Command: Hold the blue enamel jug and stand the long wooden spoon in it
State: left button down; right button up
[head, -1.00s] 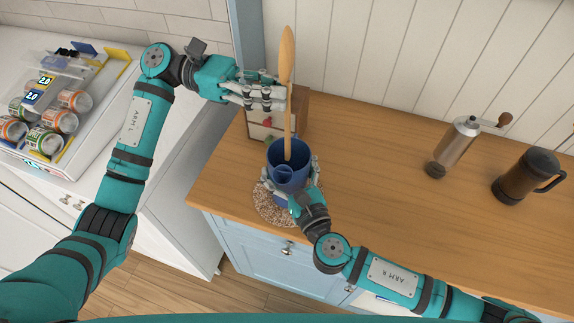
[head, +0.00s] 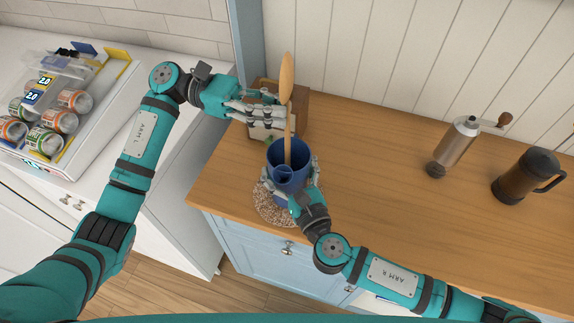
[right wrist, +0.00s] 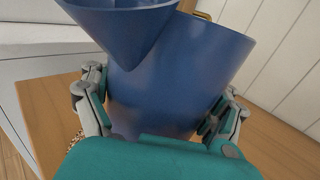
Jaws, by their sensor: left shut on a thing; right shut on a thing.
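The blue enamel jug (head: 290,180) stands upright over a speckled round mat at the counter's front left edge. My right gripper (head: 290,170) is shut around its body, with a finger on each side; the jug fills the right wrist view (right wrist: 165,85), spout toward the camera. The long wooden spoon (head: 287,75) is nearly upright, its broad end up and its lower part inside the jug's mouth. My left gripper (head: 284,110) is shut on the spoon above the jug rim. The spoon's lower tip is hidden inside the jug.
The speckled mat (head: 268,212) lies under the jug. A wooden box (head: 300,105) stands behind my left gripper. A metal grinder (head: 453,147) and a dark mug-shaped press (head: 524,177) stand to the right. A tray of cans (head: 85,122) is at left. The middle counter is clear.

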pick_arm(q)
jog(key=shift+f, duration=1.7)
jog(key=c, duration=1.2)
grip_release()
jog(key=shift+c, duration=0.2)
jog(key=v, duration=1.2)
